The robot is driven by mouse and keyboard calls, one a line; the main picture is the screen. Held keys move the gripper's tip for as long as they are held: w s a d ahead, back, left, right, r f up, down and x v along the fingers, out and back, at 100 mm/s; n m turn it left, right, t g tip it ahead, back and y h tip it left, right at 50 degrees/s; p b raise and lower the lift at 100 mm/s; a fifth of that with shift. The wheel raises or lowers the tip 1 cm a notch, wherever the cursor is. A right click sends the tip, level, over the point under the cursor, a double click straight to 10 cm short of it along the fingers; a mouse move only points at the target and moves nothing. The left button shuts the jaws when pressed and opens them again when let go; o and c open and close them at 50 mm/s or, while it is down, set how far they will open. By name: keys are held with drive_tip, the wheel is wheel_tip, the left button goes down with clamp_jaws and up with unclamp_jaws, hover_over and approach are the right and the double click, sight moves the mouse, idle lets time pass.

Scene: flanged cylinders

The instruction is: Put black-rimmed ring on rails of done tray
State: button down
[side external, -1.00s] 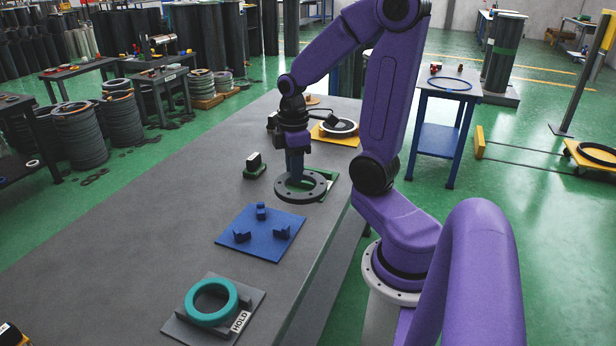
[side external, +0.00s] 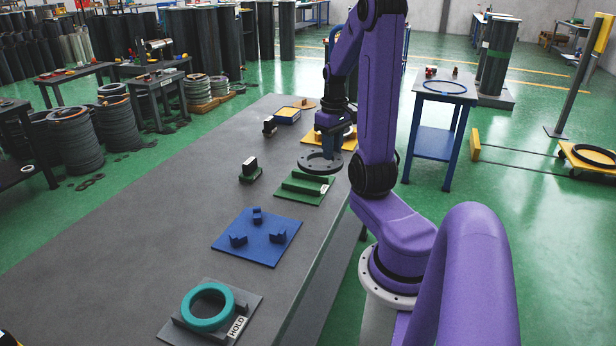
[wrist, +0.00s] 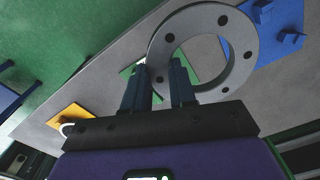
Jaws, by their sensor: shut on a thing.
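My gripper (side external: 334,148) is shut on the wall of a dark grey flanged ring (side external: 311,164) with bolt holes. It holds the ring roughly level above the far end of a green tray (side external: 284,193) with raised green rails. The tray's small white label is too small to read. In the wrist view the fingertips (wrist: 164,72) grip one side of the ring (wrist: 239,37), and part of the green tray (wrist: 212,62) shows through its opening.
A blue tray (side external: 230,246) with three blue pegs lies nearer the camera. A teal ring (side external: 228,307) sits on a grey tray marked HOLD (side external: 250,301). The table's left side is clear.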

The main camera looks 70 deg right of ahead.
drive_tip(key=w+d+f, duration=0.2)
drive_tip(key=d+f, duration=0.1)
drive_tip(key=w+d+f, duration=0.3)
drive_tip(key=d, duration=0.1)
drive_tip(key=w+d+f, duration=0.3)
drive_tip(key=shift+w+d+f, duration=0.1)
drive_tip(key=shift+w+d, duration=0.05)
drive_tip(key=shift+d, duration=0.1)
drive_tip(key=shift+w+d+f, duration=0.2)
drive_tip(key=shift+f, duration=1.65)
drive_tip(key=shift+f, duration=0.1)
drive_tip(key=c, duration=0.9)
unclamp_jaws()
